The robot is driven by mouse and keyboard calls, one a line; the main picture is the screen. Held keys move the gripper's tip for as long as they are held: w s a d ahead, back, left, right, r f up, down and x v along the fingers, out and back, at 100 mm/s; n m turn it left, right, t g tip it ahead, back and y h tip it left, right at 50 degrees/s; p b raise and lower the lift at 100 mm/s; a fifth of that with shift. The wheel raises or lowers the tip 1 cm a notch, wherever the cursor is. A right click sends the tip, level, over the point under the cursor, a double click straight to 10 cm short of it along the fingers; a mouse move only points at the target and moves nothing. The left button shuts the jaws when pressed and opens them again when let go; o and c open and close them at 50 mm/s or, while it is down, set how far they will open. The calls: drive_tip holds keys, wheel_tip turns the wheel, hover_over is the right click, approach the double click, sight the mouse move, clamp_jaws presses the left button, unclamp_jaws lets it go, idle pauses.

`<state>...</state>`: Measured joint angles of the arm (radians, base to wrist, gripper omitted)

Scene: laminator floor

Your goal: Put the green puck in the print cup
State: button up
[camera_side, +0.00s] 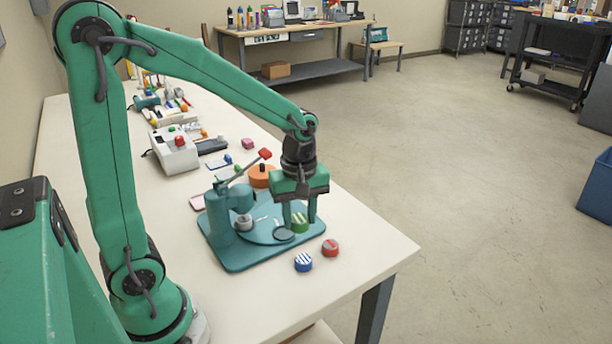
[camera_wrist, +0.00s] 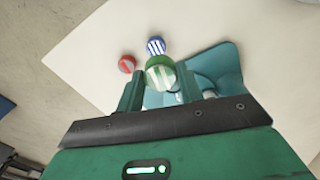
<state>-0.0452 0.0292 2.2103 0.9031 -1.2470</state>
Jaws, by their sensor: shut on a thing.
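The green puck (camera_side: 300,223) with white stripes is between the fingers of my gripper (camera_side: 300,216), which is shut on it. In the wrist view the puck (camera_wrist: 160,73) shows at the fingertips. My gripper holds it over the right part of the teal press base (camera_side: 241,262). I cannot tell the exact height gap. The cup is not clearly seen in the wrist view.
A blue striped puck (camera_side: 303,262) and a red puck (camera_side: 330,247) lie on the white table (camera_side: 365,250) near the base's front right edge. The press column (camera_side: 222,215) and its red-tipped lever (camera_side: 264,154) stand left of my gripper. An orange round piece (camera_side: 261,176) is behind.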

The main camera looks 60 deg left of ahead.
hover_over(284, 234)
wheel_tip(284, 234, down, 7)
drive_tip(key=shift+r, duration=0.1)
drive_tip(key=shift+f, duration=1.95)
drive_tip(key=shift+f, duration=0.2)
drive_tip(key=o, duration=1)
drive_tip(key=shift+r, duration=0.1)
wheel_tip(284, 234, up, 12)
drive_tip(key=shift+r, duration=0.1)
